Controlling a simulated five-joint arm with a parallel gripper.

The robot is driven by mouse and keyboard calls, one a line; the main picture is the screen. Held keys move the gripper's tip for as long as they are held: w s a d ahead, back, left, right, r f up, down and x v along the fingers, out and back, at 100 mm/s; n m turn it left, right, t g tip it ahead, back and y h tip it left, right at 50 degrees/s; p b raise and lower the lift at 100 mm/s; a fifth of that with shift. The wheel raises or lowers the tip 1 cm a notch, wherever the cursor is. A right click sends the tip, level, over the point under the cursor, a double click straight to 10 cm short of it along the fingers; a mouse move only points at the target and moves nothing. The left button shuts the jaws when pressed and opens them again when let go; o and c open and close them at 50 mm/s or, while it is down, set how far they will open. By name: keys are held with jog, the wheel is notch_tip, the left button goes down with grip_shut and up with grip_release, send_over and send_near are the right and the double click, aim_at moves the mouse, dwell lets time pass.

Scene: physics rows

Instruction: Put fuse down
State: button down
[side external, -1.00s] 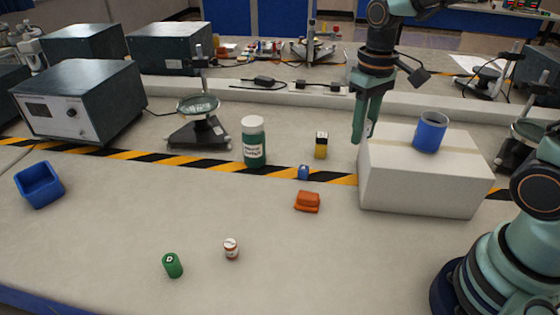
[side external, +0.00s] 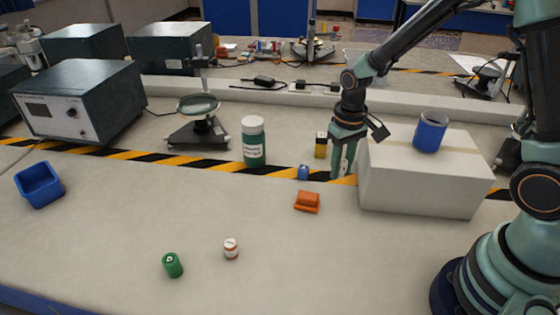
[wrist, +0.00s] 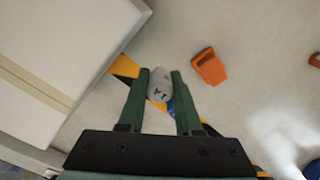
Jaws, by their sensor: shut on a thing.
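The fuse shows in the wrist view as a pale, rounded piece with dark lettering (wrist: 159,84), between the two green fingers. My gripper (wrist: 160,82) is shut on it. In the side view my gripper (side external: 341,174) points down by the striped tape, just left of the white box. The fingers mostly hide the fuse there, and I cannot tell whether it touches the table.
A white box (side external: 415,185) bearing a blue cup (side external: 430,132) stands close right. A small blue cube (side external: 303,172), a yellow-and-black block (side external: 321,146) and an orange piece (side external: 307,202) lie nearby. The front table is mostly clear.

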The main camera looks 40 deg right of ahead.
aim_at(343, 161)
jog(key=shift+f, duration=2.75)
jog(key=shift+f, duration=0.15)
jog(key=c, duration=0.6)
grip_release()
notch_tip(343, 161, up, 12)
jog(key=shift+r, duration=0.2)
jog(key=s+r+n+t, duration=0.1)
jog(key=s+r+t, duration=0.4)
jog(key=s+r, duration=0.3)
notch_tip(343, 161, up, 4)
jog(key=shift+f, duration=0.1)
jog(key=shift+o, duration=0.5)
jog(key=shift+s+r+t, duration=0.25)
jog(key=shift+s+t, duration=0.05)
jog(key=shift+s, duration=0.2)
